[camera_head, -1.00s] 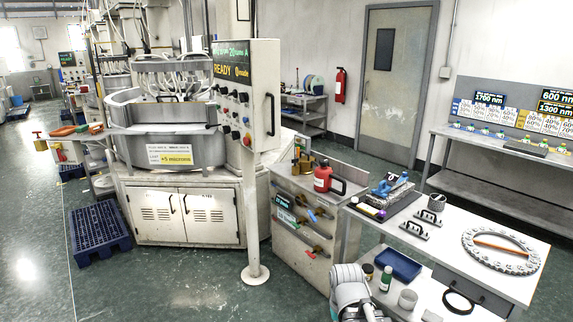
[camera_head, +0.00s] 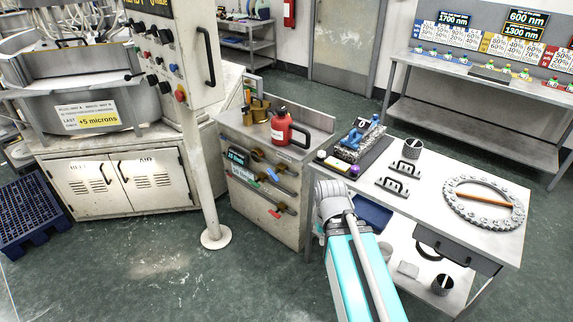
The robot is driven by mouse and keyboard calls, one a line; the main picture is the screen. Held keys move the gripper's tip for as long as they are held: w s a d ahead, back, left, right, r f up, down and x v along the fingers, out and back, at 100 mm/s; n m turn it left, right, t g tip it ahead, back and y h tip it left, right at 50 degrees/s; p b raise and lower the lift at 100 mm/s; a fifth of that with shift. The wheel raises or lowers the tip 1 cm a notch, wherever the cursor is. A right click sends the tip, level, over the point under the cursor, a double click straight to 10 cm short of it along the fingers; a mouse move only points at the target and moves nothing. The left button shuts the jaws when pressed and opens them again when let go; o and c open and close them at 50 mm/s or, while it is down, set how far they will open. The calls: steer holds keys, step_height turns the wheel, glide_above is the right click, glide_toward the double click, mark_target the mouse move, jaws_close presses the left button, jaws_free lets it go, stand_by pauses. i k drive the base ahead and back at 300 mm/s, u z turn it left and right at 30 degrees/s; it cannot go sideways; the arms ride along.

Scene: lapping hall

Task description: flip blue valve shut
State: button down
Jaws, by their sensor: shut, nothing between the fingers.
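The blue valve handle (camera_head: 272,175) is on the front of the grey cabinet (camera_head: 240,212), among brass fittings and pipes. It is small, and I cannot tell whether it stands open or shut. A green handle (camera_head: 252,183) is to its left and a red handle (camera_head: 274,213) is below it. My arm reaches up from the bottom of the picture, to the right of the valves. My gripper does not show, and no contact with the valve is seen.
A red can (camera_head: 281,129) and brass pieces (camera_head: 256,108) stand on the cabinet. A white post (camera_head: 209,190) rises to its left. A worktable (camera_head: 450,238) with a toothed ring (camera_head: 452,210) is at right. The floor (camera_head: 235,285) before the cabinet is clear.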

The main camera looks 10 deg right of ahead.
mark_target(272, 174)
steer(key=z, duration=0.1)
steer(key=i, duration=1)
steer(key=z, duration=0.15)
